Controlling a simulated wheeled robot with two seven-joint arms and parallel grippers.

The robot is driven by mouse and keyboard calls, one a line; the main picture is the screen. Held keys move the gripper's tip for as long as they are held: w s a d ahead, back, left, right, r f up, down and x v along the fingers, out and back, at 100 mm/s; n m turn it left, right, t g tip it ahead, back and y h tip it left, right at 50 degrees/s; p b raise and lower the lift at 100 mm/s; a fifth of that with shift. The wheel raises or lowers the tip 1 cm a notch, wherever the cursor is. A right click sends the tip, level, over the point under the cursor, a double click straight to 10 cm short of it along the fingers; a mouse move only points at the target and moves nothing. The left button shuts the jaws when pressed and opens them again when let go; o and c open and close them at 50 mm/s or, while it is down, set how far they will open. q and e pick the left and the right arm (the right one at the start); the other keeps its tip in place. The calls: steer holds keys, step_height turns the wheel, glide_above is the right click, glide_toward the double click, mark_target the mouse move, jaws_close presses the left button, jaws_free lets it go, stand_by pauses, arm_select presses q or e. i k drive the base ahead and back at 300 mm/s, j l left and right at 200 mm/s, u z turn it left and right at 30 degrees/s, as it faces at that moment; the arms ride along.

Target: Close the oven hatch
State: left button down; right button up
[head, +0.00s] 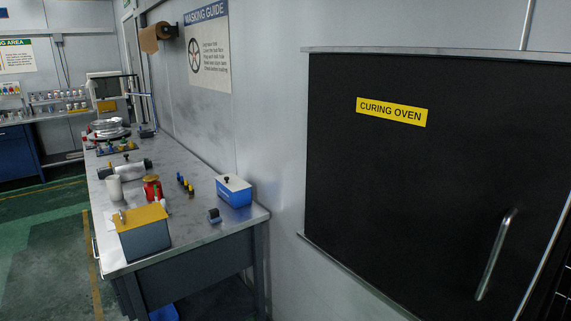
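The curing oven's hatch (420,190) is a large black panel on the right, with a yellow "CURING OVEN" label (391,111) near its top. A slanted silver bar handle (496,254) sits near its lower right. A pale metal edge (545,268) runs down at the far right, with a dark area (562,300) beyond it that is cut off by the picture. I cannot tell from this view how far open the hatch is. Neither of my grippers is in view.
A metal workbench (190,235) stands left of the oven along the wall. It holds a yellow-lidded box (143,232), a blue box (234,191), a white cup (114,188) and a red pot (152,188). Green floor (50,240) is clear at the left.

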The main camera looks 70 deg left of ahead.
mark_target(444, 183)
steer(key=j+u, duration=0.15)
steer(key=u, duration=1.35)
